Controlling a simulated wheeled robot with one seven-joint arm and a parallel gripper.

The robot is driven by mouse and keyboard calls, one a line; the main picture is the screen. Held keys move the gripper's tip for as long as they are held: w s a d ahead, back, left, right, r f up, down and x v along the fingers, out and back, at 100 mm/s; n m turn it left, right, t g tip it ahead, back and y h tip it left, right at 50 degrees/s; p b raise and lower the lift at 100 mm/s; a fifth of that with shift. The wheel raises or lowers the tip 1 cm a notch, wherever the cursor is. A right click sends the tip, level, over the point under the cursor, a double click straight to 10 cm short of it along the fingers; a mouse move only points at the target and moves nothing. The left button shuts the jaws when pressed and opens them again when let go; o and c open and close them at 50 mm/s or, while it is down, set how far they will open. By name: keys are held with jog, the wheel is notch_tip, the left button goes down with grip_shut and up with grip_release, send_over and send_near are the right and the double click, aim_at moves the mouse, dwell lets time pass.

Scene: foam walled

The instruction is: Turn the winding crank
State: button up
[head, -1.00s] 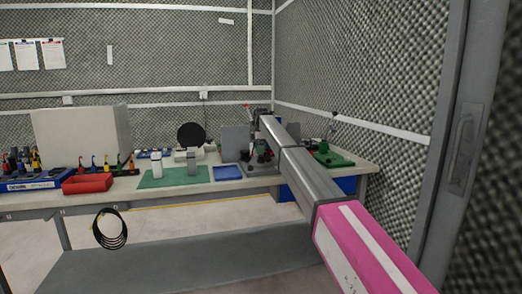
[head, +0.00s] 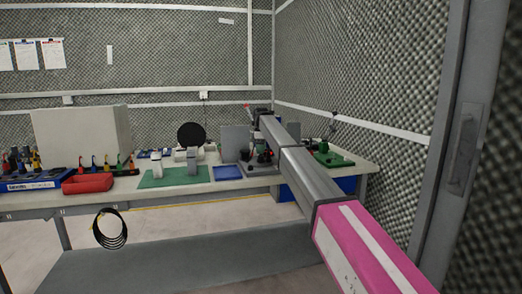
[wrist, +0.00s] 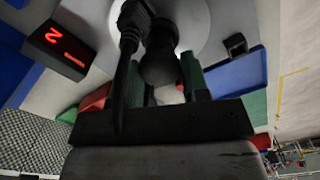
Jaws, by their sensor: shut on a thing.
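The winding crank's black knob (wrist: 160,60) shows in the wrist view, with a dark crank arm (wrist: 131,28) beside it in front of a pale round face. My gripper (wrist: 164,76) is shut on the knob, one greenish finger on each side of it. In the head view my gripper (head: 263,152) is small at the back right of the bench, beside a grey upright panel (head: 236,142). My arm and the gripper hide much of the winder there, and the crank itself is not clear.
A dark box with a red lit display (wrist: 60,42) stands near the crank. On the bench (head: 130,191) are a blue tray (head: 227,173), a green mat (head: 165,179), a red bin (head: 87,183) and a green device (head: 332,156). A foam wall rises close at the right.

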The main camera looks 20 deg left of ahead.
jog(key=shift+m, duration=23.3)
